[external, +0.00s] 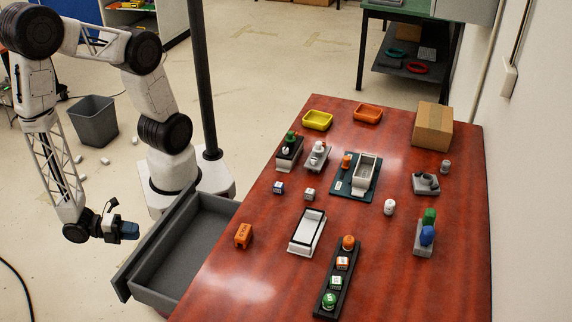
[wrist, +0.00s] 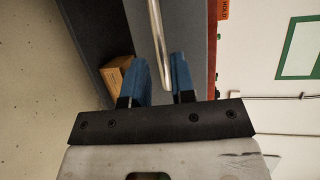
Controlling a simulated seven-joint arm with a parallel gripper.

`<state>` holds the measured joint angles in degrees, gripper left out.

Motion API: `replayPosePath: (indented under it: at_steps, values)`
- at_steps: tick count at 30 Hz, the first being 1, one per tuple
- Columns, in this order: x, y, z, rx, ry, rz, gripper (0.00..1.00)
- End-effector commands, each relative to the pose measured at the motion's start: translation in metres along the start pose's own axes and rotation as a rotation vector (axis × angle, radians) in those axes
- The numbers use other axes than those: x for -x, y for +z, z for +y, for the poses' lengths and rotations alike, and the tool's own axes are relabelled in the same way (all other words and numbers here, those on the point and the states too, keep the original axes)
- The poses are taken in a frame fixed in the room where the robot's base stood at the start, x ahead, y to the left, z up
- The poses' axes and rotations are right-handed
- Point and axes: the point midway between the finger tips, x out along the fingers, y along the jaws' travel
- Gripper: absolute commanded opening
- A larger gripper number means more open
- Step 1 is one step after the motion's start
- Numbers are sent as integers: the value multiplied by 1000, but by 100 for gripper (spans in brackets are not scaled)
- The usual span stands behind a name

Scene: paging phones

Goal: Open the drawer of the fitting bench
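The fitting bench (external: 240,290) is a red-brown table. Its grey drawer (external: 190,246) is pulled out on the left side, and the visible part of its inside is empty. My gripper (external: 134,231) is just outside the drawer front (external: 122,287). In the wrist view, the blue fingers of my gripper (wrist: 161,80) stand apart. The metal bar handle (wrist: 158,40) reaches between them, with gaps showing on both sides. The grey drawer front also shows in the wrist view (wrist: 197,45). I cannot tell whether a finger touches the bar.
An orange block (external: 243,235) stands on the bench edge near the drawer. Fixtures, trays and small parts fill the bench top. A black post (external: 200,75) rises behind. A grey bin (external: 95,121) stands on the floor. A cardboard box (wrist: 115,75) shows low beside the fingers.

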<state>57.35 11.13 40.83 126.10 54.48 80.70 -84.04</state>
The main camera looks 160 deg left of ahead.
Motion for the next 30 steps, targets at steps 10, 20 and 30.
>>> replayPosePath:
  at_steps: [10, 20, 30]
  values:
    - [22, 0, 0, 1, -1, 0, 24]
    - [23, 0, 0, 0, 0, 0, 24]
    - [23, 0, 0, 0, 0, 0, 24]
